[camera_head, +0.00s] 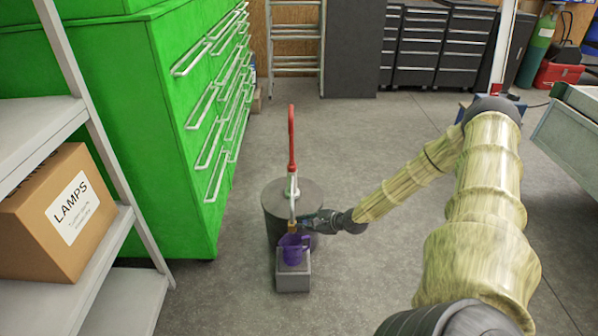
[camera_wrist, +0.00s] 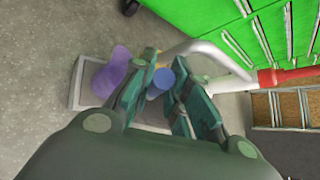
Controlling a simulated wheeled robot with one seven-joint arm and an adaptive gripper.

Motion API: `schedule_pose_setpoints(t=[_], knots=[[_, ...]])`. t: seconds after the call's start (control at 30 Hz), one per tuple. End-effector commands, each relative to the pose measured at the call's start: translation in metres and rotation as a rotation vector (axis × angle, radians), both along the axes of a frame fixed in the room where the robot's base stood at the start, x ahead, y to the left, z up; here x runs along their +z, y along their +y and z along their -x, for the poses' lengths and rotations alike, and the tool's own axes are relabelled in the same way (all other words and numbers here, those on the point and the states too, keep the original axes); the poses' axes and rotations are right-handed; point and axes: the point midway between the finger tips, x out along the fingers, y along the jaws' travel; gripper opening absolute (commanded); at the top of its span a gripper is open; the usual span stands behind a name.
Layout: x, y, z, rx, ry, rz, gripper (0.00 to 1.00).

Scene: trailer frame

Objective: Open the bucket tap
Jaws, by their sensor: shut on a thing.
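The tap is a thin upright pipe (camera_head: 292,190) with a red upper part and a brass-coloured lower end, beside a grey drum-like bucket (camera_head: 278,205). A purple jug (camera_head: 293,250) sits under its lower end; it also shows in the wrist view (camera_wrist: 108,72). My gripper (camera_head: 308,222) is at the right of the pipe's lower end. In the wrist view its fingers (camera_wrist: 158,98) are on either side of a small blue cylindrical piece (camera_wrist: 160,80) by the pale pipe (camera_wrist: 205,52). I take this piece for the tap handle; its contact with the fingers is partly hidden.
The jug rests on a grey block (camera_head: 292,280). A green drawer cabinet (camera_head: 150,110) stands at the left, behind a shelf with a LAMPS box (camera_head: 62,213). Dark tool cabinets (camera_head: 420,48) line the back. The floor is clear between the bucket and these cabinets.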

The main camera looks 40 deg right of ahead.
Motion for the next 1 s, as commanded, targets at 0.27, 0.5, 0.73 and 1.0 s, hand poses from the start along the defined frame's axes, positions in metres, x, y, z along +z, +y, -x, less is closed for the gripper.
schedule_pose_setpoints(t=[0.27, 0.5, 0.73, 1.0], knots=[[-0.0003, -0.0029, 0.0008, -0.004, 0.001, 0.000, 0.00], [-0.0004, -0.0025, 0.0003, -0.003, 0.002, 0.000, 0.35], [-0.0002, -0.0004, -0.0010, 0.000, 0.002, -0.001, 0.39], [0.0016, -0.0017, 0.0006, -0.001, 0.001, 0.001, 0.39]])
